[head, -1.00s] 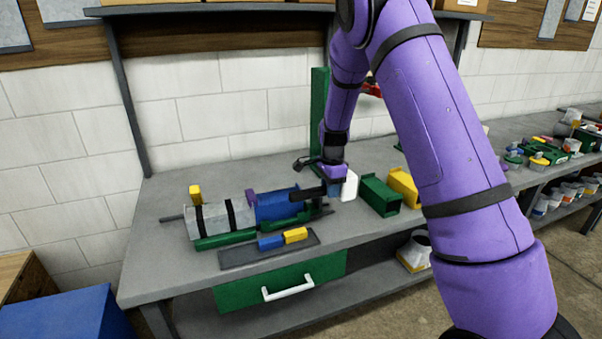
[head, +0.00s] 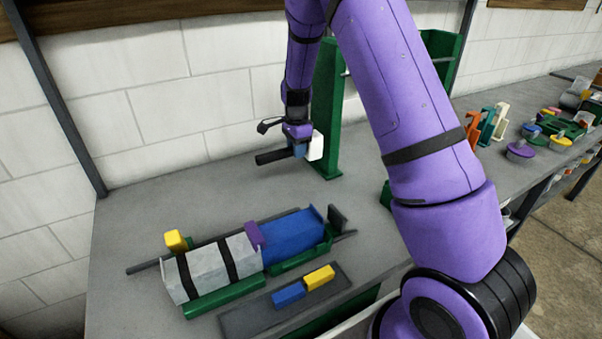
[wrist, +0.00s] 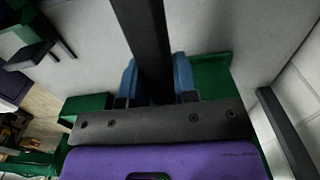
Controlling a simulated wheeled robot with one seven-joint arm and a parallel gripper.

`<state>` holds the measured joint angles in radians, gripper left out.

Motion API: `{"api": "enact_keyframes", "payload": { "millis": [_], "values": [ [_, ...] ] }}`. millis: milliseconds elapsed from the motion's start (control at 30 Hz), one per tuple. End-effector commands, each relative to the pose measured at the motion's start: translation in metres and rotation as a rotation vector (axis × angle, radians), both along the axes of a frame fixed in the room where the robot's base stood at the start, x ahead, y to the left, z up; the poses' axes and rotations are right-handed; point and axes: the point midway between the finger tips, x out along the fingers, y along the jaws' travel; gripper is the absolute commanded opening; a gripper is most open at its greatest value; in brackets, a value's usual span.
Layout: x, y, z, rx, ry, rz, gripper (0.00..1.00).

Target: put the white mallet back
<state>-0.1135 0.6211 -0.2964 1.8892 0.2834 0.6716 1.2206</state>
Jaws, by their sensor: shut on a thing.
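The white mallet has a white head (head: 316,145) and a black handle (head: 271,157). My gripper (head: 300,149) is shut on the handle close to the head and holds the mallet above the back of the grey bench (head: 150,215). In the wrist view the dark handle (wrist: 148,35) runs between the two blue fingers of my gripper (wrist: 156,80). The white head is hidden there. A tall green post (head: 329,100) of a rack stands just right of and behind the mallet.
A grey and blue duct assembly (head: 290,237) lies on the bench front, with a dark tray (head: 245,320) of blue and yellow blocks before it. Orange, green and white holders (head: 485,123) stand at the right. The bench's back left is clear.

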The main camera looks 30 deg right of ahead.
Motion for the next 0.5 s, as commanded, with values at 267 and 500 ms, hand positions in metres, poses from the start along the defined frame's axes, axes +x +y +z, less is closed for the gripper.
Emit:
{"api": "enact_keyframes", "payload": {
  "millis": [267,500],
  "values": [
    [-0.001,-0.001,-0.042,0.001,0.004,-0.002,0.0],
    [0.0,0.0,-0.063,0.0,0.001,-0.001,0.0]
  ]
}}
